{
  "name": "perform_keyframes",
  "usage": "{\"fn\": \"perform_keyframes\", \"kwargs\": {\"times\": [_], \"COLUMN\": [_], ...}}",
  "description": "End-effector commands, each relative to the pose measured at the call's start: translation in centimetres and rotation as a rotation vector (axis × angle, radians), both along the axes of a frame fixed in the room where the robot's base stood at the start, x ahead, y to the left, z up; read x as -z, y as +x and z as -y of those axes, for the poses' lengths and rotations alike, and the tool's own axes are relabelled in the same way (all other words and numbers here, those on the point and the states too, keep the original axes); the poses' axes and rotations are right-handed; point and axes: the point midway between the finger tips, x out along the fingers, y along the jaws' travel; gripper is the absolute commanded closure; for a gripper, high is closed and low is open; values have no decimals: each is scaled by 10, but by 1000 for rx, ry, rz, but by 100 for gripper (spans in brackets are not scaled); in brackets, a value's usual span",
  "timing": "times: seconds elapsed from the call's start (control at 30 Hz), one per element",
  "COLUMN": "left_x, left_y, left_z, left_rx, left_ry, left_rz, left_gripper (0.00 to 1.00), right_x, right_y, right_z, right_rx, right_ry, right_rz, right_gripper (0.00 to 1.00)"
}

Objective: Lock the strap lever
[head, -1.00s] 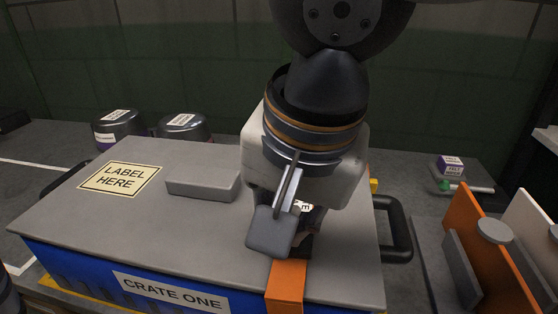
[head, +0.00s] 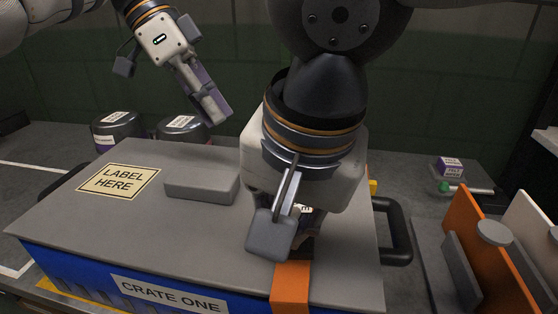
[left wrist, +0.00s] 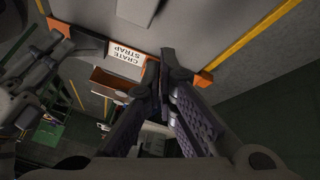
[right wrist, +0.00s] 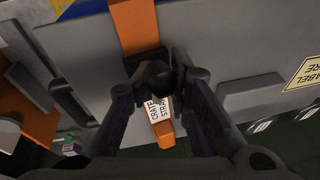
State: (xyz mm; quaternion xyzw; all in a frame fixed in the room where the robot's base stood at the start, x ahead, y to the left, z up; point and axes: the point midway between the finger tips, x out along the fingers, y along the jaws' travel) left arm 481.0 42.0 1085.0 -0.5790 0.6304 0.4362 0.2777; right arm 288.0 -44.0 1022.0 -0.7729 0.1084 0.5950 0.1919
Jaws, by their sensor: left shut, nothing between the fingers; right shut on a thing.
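The orange strap (head: 291,284) runs over the grey lid of the crate (head: 215,262) and down its front. My right gripper (right wrist: 160,76) is over the strap, shut on the dark strap lever (right wrist: 147,62) at the buckle; my fingers hide most of the lever, so its exact angle cannot be told. The white "CRATE STRAP" label (right wrist: 157,108) shows beside the fingers in the right wrist view, and also in the left wrist view (left wrist: 127,52). My left gripper (head: 220,113) is shut and empty, raised above the back of the crate, apart from the strap.
A grey block (head: 202,187) and a "LABEL HERE" sticker (head: 119,180) are on the lid. A black handle (head: 398,230) is on the crate's right side. Dark pots (head: 183,130) stand behind it. Orange and white upright panels (head: 487,250) stand at right.

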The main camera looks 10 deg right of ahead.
Motion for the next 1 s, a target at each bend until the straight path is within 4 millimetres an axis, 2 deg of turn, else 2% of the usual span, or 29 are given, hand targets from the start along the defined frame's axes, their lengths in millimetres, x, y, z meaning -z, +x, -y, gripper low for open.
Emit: {"fn": "perform_keyframes", "kwargs": {"times": [0.03,0.13,0.2,0.33,0.53,0.87,1.0], "left_x": [-12,-38,-51,-58,-45,-3,15], "left_y": [-24,-67,-86,-99,-113,-153,-160], "left_z": [24,53,62,68,79,121,110], "left_rx": [62,182,242,284,283,282,277], "left_ry": [-76,-192,-238,-266,-263,-260,-262], "left_rz": [-84,-239,-303,-350,-349,-347,-347], "left_gripper": [100,100,100,100,100,100,100], "right_x": [0,0,0,-1,-1,-1,-1], "right_y": [0,0,0,0,0,0,0], "right_z": [0,0,0,0,0,0,0], "right_rx": [-1,-1,-1,-1,-1,-1,-1], "right_ry": [-1,-1,-1,0,0,0,0], "right_rz": [1,1,1,1,2,2,2], "right_gripper": [100,100,100,100,100,100,100]}}
